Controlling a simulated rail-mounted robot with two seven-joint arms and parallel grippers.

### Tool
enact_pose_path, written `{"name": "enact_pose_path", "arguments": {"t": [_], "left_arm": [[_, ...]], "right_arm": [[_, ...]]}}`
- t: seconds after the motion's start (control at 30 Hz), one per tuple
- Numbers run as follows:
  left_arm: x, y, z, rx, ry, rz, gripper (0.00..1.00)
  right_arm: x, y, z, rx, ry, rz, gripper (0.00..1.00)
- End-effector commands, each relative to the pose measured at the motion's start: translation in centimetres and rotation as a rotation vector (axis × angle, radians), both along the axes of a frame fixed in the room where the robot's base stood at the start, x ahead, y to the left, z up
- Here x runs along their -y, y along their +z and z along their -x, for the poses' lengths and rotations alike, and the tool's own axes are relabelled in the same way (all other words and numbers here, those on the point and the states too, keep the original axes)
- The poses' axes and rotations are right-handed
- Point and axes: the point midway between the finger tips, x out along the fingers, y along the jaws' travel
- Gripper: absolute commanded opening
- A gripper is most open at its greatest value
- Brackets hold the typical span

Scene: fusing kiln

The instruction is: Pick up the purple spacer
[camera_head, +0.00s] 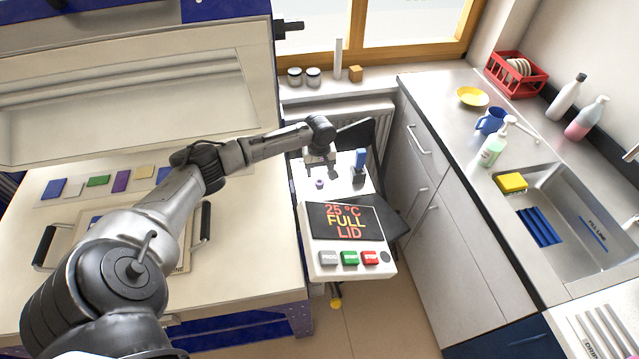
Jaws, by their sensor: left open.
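The purple spacer (320,183) is a very small purple piece on the white top (337,197) of the controller stand, behind the display. My left arm reaches in from the left, across the kiln. My left gripper (320,163) is open and points down, just above and behind the spacer in the picture. A gap shows between them, and nothing shows between the fingers. My right gripper is not in view.
A blue-topped object (360,161) stands close right of the spacer. The controller display (344,222) is in front. The kiln (250,270) has its lid raised at left. A counter with sink (575,195) is at right. Jars (313,77) stand on the windowsill.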

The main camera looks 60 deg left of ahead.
Motion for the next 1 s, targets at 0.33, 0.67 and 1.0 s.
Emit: {"name": "enact_pose_path", "arguments": {"t": [0.33, 0.67, 1.0], "left_arm": [[0.4, -4.3, 0.2, -0.003, 0.0, 0.001, 0.59], [0.4, -4.8, 0.2, -0.001, -0.001, 0.0, 0.56], [0.4, -4.8, 0.2, -0.001, -0.001, 0.0, 0.24]], "right_arm": [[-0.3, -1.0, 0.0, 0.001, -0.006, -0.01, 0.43], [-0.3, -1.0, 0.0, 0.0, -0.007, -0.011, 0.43], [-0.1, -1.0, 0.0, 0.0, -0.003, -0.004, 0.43]]}}
